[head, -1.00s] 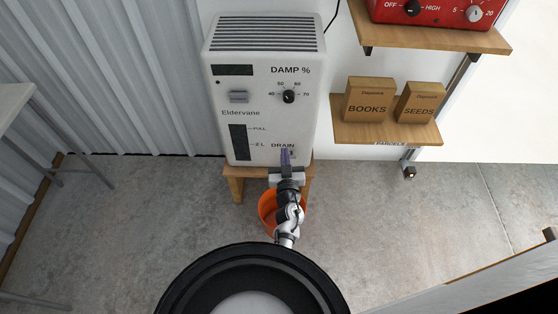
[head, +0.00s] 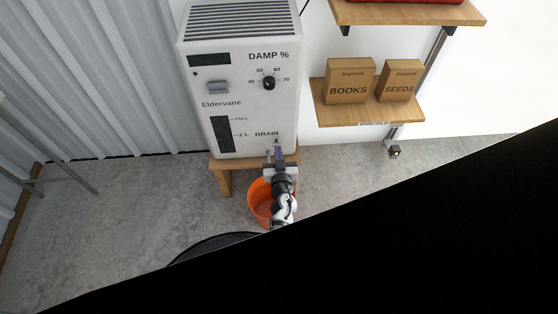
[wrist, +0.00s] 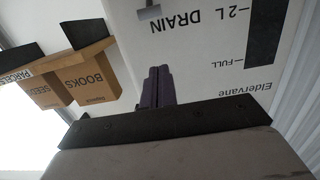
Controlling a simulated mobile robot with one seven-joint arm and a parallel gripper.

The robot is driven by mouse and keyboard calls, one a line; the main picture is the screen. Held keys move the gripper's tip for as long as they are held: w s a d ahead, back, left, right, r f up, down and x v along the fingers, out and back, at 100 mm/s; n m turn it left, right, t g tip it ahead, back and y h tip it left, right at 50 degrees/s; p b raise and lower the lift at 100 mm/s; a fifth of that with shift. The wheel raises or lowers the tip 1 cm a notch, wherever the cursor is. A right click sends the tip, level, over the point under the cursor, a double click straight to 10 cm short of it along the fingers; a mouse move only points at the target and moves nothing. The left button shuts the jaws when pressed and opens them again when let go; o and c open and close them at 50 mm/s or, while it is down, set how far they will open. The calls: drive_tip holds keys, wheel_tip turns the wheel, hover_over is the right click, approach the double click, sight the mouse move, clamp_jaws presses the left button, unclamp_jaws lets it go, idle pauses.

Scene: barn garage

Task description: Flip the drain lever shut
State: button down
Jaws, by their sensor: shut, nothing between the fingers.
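The white dehumidifier (head: 255,110) stands upright with a DRAIN label low on its front. A small grey drain lever (head: 277,141) sits just right of and below that label. The lever also shows partly in the wrist view (wrist: 149,11), at the top edge, where the picture is upside down. I cannot tell its exact position. My gripper (head: 278,152) is just below the lever in the head view, its dark purple fingers pointing at the panel. In the wrist view the fingers (wrist: 157,75) are together and empty, apart from the lever.
An orange bucket (head: 262,203) stands on the floor under my arm, before the wooden stand (head: 222,172). A shelf (head: 340,112) with BOOKS (head: 347,92) and SEEDS (head: 400,92) boxes is to the right. Black blocks the head view's lower right.

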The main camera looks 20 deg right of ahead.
drive_tip(key=w+d+f+b, duration=0.1)
drive_tip(key=w+f+b, duration=0.3)
drive_tip(key=w+b, duration=0.1)
drive_tip(key=shift+w+d+f+b, duration=0.3)
drive_tip(key=shift+b, duration=0.05)
drive_tip(key=shift+d, duration=0.1)
idle(0.5)
drive_tip(key=shift+s+f, duration=0.1)
